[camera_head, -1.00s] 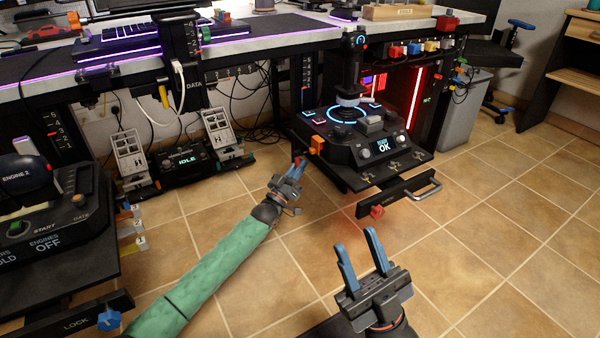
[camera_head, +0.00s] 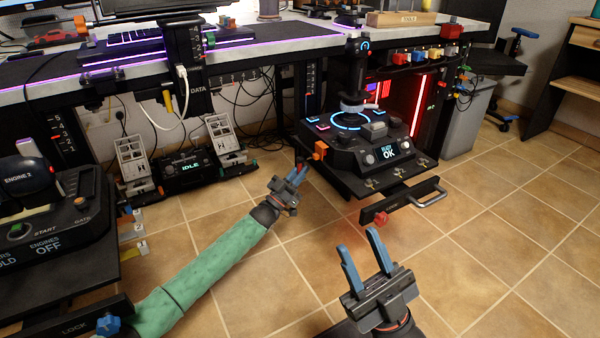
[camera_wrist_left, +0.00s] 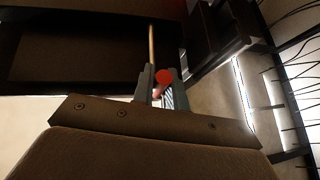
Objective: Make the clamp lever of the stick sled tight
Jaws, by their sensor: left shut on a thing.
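The stick sled (camera_head: 345,176) is a black pull-out shelf under the desk at the right. It carries the flight stick base (camera_head: 352,137) with a lit blue ring and a screen reading OK. My left gripper (camera_head: 299,174) is at the sled's left edge. In the left wrist view, its fingers (camera_wrist_left: 160,82) are shut on a red round knob (camera_wrist_left: 164,76), which appears to be the end of the clamp lever. The rest of the lever is hard to make out. My right gripper (camera_head: 357,239) is open and empty above the floor, in front of the sled.
Pedals (camera_head: 135,160) stand under the desk. The tiled floor is clear.

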